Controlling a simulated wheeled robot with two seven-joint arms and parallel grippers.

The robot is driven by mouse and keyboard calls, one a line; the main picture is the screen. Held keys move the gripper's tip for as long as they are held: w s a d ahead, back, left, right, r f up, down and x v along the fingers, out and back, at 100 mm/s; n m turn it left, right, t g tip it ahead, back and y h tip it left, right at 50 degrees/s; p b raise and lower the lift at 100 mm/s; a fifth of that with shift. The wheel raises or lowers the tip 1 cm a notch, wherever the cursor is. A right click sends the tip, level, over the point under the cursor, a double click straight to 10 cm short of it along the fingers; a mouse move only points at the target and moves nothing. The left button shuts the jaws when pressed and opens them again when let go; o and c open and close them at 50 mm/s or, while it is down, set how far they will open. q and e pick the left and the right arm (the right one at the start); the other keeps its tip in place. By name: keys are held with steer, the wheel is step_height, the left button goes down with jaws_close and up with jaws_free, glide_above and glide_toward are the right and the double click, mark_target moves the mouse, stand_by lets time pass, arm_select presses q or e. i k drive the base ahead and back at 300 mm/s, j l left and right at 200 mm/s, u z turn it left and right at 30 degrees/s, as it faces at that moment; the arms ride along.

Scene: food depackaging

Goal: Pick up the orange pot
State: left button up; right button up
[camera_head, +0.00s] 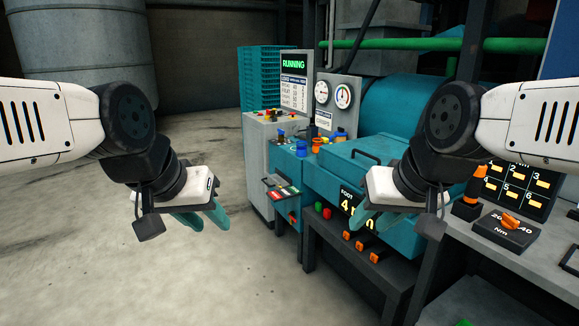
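A small orange pot-like object (317,145) stands on the teal machine's top ledge, beside a small blue one (301,148). It is small in the view, so its exact shape is hard to tell. My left gripper (212,226) hangs at left centre over the floor, its teal fingers apart and nothing between them. My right gripper (369,229) is in front of the teal machine, below and to the right of the orange object. Its fingers also look apart and empty. Neither gripper touches the orange object.
The teal machine (335,180) has a handled lid, a gauge panel (337,100) and a front shelf with orange clips (366,246). A bench at right holds an orange-tipped tool (472,186) and a dark box with an orange knob (509,222). Floor at left is clear.

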mark_target(317, 142)
steer(key=i+u, duration=0.2)
steer(key=i, duration=0.75)
steer(key=i+u, duration=0.2)
steer(key=i, duration=0.8)
steer(key=i+z, duration=0.45)
steer(key=i, duration=0.3)
steer(key=i+j+z, duration=0.15)
steer(key=i+z, duration=0.3)
steer(key=i, duration=0.3)
